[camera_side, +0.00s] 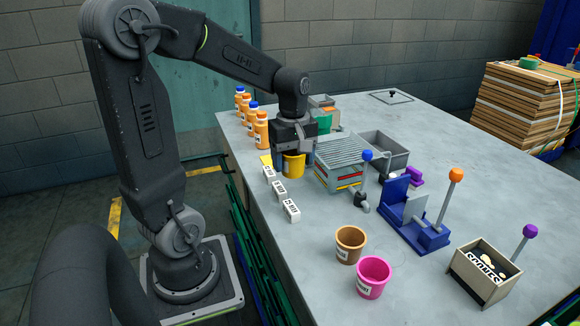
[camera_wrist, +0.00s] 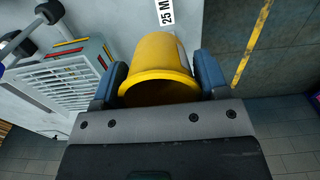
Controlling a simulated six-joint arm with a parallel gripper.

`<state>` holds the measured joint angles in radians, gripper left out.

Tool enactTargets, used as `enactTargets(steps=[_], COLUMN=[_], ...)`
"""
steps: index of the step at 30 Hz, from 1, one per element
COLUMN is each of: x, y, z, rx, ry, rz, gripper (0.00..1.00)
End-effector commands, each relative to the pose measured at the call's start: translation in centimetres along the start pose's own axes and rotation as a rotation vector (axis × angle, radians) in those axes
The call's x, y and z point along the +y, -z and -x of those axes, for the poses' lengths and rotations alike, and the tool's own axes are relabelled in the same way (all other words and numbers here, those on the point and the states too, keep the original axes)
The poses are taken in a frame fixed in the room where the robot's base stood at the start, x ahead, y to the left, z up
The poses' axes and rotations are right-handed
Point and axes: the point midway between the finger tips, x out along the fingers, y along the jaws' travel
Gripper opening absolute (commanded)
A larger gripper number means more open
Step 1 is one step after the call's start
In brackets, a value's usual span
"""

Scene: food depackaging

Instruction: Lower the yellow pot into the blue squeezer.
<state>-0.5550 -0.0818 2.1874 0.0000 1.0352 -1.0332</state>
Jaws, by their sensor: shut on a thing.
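The yellow pot (camera_side: 293,165) is held between the fingers of my gripper (camera_side: 292,160), near the table's left edge and close to the white labelled blocks. In the wrist view the yellow pot (camera_wrist: 160,70) sits between both dark fingers of my gripper (camera_wrist: 163,85), with its open rim toward the camera. The blue squeezer (camera_side: 412,222) stands on the table to the right, apart from my gripper, with an orange-knobbed lever (camera_side: 446,195). Whether the pot touches the table is hard to tell.
A grey slatted rack (camera_side: 342,165) stands right beside my gripper, with a blue-knobbed lever (camera_side: 367,157). A brown pot (camera_side: 350,244) and a pink pot (camera_side: 373,278) stand in front. A beige box (camera_side: 484,273) is at the right. Orange bottles (camera_side: 261,130) line the left edge.

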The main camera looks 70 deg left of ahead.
Motion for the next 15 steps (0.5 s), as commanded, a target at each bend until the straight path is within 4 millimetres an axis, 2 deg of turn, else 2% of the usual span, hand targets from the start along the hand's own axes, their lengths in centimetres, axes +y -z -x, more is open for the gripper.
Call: enactTargets(steps=[15], x=[8.3], y=[-4.3], z=[3.6], rx=[0.0], ry=[0.0], rz=[-0.004], gripper=[0.41])
